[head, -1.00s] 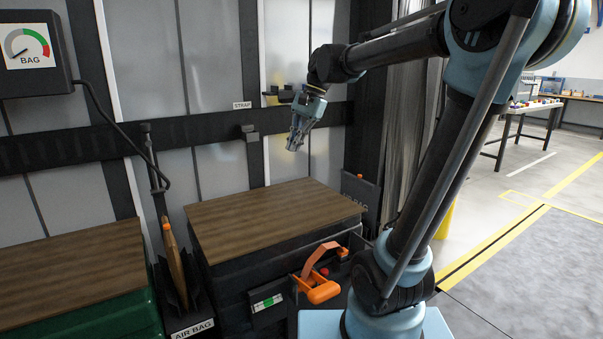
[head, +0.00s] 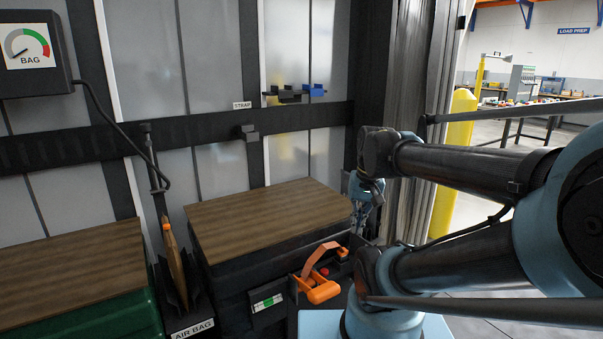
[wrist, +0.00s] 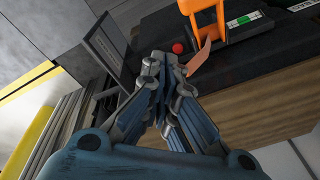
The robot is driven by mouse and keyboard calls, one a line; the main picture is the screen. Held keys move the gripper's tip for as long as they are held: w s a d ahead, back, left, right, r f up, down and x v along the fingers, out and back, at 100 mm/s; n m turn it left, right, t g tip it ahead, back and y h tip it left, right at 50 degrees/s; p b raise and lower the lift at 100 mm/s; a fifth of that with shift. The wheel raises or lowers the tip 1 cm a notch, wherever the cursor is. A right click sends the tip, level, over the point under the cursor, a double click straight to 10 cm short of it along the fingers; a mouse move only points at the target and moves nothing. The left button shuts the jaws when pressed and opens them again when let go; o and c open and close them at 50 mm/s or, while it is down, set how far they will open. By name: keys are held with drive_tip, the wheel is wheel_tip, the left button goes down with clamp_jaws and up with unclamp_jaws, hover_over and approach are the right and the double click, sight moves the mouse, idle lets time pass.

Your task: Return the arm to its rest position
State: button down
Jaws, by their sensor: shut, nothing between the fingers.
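My gripper (head: 364,208) hangs low at the right of the wood-topped dark crate (head: 268,219), in front of the wall in the head view. My arm folds across the right of that view and hides part of the scene. In the wrist view my gripper (wrist: 167,75) is shut and its fingers meet with nothing between them. Beyond the fingertips are a red ball-like knob (wrist: 178,47) and an orange handled tool (wrist: 205,25), which also shows in the head view (head: 318,286).
A green wood-topped crate (head: 79,271) stands at the left. A gauge box (head: 32,52) hangs upper left. A yellow post (head: 453,150) stands at the right.

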drive_tip(key=s+d+f+n+h, duration=0.1)
drive_tip(key=s+d+f, duration=0.2)
drive_tip(key=f, duration=0.3)
drive_tip(key=shift+s+d, duration=0.15)
drive_tip(key=shift+s, duration=0.25)
